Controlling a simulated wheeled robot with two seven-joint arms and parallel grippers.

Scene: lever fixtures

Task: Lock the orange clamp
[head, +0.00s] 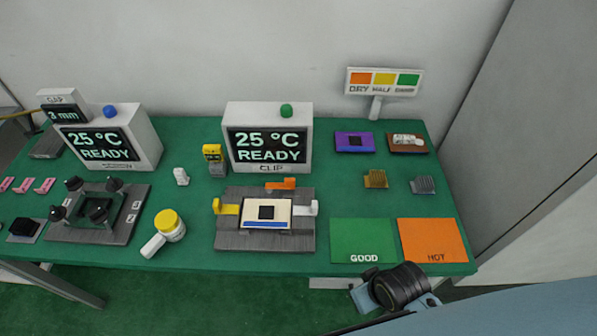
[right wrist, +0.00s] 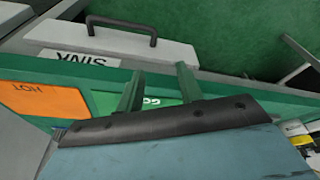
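The orange clamp (head: 281,184) is a small orange lever at the back edge of a grey fixture (head: 266,242), in front of the "CLIP" display. It lies roughly level, pointing sideways. A cream board with a dark chip (head: 266,213) sits in the fixture, between a yellow lever (head: 226,208) on the left and a white lever (head: 303,207) on the right. In the right wrist view my right gripper (right wrist: 158,86) shows two separated fingers with nothing between them, near the table's front edge. It is well away from the clamp. My left gripper is not in view.
A green GOOD pad (head: 362,240) and an orange HOT pad (head: 432,240) lie right of the fixture. A second fixture with black knobs (head: 97,211) is further left. A drawer handle (right wrist: 152,29) shows below the table.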

